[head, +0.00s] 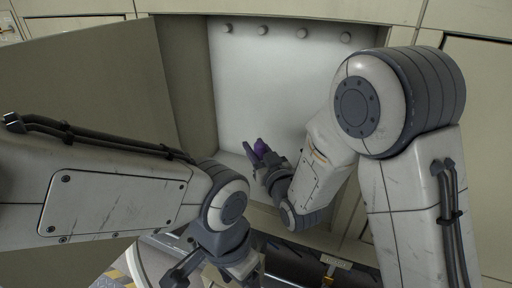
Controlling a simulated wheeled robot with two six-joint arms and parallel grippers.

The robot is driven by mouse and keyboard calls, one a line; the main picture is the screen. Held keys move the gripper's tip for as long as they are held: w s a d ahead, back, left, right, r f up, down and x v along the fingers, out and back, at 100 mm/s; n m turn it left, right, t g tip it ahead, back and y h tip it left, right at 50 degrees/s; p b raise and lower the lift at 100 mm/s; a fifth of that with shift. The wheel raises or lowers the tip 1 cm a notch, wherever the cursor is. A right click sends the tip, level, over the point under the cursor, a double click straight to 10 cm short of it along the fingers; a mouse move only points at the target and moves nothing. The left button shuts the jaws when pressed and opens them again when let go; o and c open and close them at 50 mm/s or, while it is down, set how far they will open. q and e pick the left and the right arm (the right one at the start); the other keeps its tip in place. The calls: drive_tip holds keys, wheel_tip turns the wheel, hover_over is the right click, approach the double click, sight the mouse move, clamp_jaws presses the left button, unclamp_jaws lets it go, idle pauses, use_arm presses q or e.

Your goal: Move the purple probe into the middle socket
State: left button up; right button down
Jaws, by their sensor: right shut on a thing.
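The purple probe (261,146) is in my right gripper (262,163), in front of the pale back wall of an open recess. My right gripper is shut on it, and the dark fingers hide part of the probe. My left gripper (212,278) is low in the head view, below the recess. Its dark fingers are spread apart with nothing seen between them, and the bottom edge of the picture cuts them off. I cannot make out the middle socket in this view.
The recess (270,85) has a pale wall with several round studs (262,30) along its top. A large beige panel (90,95) stands at its left side. A dark ledge with a small label (335,262) lies below. Both my arms cover much of the front.

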drive_tip(key=w+d+f, duration=0.3)
drive_tip(key=w+f, duration=0.1)
drive_tip(key=w, duration=0.6)
drive_tip(key=shift+w+b, duration=0.2)
drive_tip(key=shift+b, duration=0.2)
drive_tip(key=shift+s, duration=0.15)
idle(0.8)
drive_tip(key=shift+f+b, duration=0.1)
drive_tip(key=shift+b, duration=0.2)
drive_tip(key=shift+f+b, duration=0.55)
drive_tip(key=shift+b, duration=0.05)
